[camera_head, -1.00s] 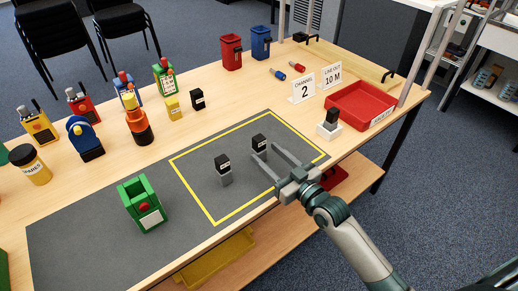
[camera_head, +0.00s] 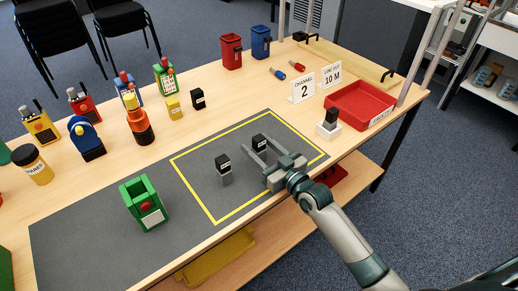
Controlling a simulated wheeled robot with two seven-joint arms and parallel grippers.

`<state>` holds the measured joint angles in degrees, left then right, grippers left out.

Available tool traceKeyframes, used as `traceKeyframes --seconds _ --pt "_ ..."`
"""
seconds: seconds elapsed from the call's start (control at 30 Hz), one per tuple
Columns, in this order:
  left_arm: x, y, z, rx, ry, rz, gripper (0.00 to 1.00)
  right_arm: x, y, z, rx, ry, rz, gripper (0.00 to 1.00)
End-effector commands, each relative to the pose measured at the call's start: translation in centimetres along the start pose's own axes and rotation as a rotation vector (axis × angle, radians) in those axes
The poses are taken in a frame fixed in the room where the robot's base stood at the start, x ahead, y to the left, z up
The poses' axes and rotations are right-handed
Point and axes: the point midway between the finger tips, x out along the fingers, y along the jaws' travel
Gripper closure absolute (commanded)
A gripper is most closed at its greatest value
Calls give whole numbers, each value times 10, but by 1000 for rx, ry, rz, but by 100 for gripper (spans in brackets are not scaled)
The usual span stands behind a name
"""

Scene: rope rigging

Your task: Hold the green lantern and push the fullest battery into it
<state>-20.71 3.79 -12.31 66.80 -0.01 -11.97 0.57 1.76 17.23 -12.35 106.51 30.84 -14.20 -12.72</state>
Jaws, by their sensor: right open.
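The green lantern (camera_head: 144,204), a boxy open-topped case with a red button and a white label, stands on the grey mat at the left of the yellow outline. Two black-topped batteries with grey lower parts stand inside the outline: one battery (camera_head: 224,168) near the middle, the other battery (camera_head: 261,142) further back. Their charge marks are too small to read. My right gripper (camera_head: 255,152) is open and low over the mat, its fingers reaching toward the back battery; I cannot tell whether they touch it. My left gripper is out of view.
Another black-topped block (camera_head: 328,122) sits in a white holder beside a red tray (camera_head: 360,105). Radios, an orange lamp (camera_head: 138,126) and small boxes stand along the back left. Sign cards (camera_head: 304,88) stand behind. The mat (camera_head: 85,245) is clear at front left.

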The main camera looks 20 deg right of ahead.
Motion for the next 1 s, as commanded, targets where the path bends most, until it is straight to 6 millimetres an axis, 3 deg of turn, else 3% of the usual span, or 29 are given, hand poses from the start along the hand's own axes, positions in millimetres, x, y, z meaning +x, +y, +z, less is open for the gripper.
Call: traceKeyframes --seconds 0.27,0.47,0.5,0.83,1.0 --pt "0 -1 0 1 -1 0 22 0 0 0 0 0 0 50" --pt "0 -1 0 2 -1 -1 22 0 0 0 0 0 0 93" --pt "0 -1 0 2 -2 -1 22 0 0 0 0 0 0 97" --pt "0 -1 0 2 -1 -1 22 0 0 -3 0 1 0 97" --pt "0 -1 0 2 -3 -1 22 0 0 -14 0 4 0 97"
